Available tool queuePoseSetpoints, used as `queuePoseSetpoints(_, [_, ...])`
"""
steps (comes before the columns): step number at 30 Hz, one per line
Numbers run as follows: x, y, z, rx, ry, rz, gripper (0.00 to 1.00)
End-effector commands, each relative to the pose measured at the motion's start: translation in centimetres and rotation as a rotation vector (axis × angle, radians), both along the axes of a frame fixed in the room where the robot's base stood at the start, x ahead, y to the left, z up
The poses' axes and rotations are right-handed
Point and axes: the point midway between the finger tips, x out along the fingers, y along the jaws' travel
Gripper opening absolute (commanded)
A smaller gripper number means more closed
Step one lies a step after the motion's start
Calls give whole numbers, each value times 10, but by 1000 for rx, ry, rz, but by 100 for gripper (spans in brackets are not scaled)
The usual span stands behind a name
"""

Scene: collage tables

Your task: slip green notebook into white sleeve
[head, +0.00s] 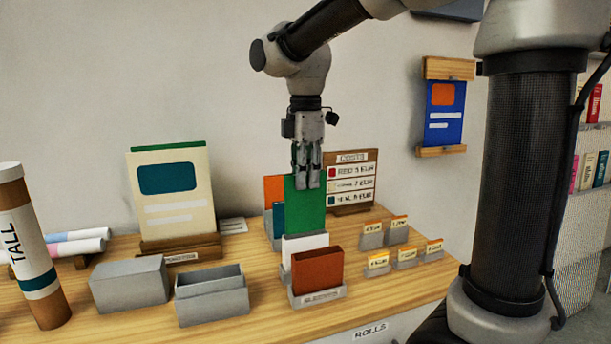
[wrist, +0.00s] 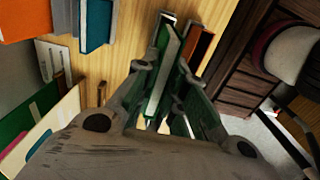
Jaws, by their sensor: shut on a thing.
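My gripper (head: 309,181) points down and is shut on the upper part of the green notebook (head: 304,211), which hangs upright. In the wrist view the green notebook (wrist: 161,80) shows between the fingers. The white sleeve (head: 303,244) stands upright in a grey holder (head: 321,297), behind a brown-red sleeve (head: 317,271). The notebook's lower edge is at the white sleeve's top edge in the head view; I cannot tell whether it is inside the opening or just behind or above it.
An orange notebook (head: 273,188) and a teal one (head: 279,221) stand just left of the held notebook. A costs board (head: 351,182) is behind at right. Small labelled card holders (head: 371,238) stand to the right. Grey bins (head: 211,299) and a tall tube (head: 35,260) are at left.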

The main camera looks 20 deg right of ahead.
Motion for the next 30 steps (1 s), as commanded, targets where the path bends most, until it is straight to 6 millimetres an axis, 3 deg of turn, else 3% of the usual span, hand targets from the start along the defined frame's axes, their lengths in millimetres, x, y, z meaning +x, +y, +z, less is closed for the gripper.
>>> queuePoseSetpoints(30, [0, 0, -34, -1, 1, 0, 0])
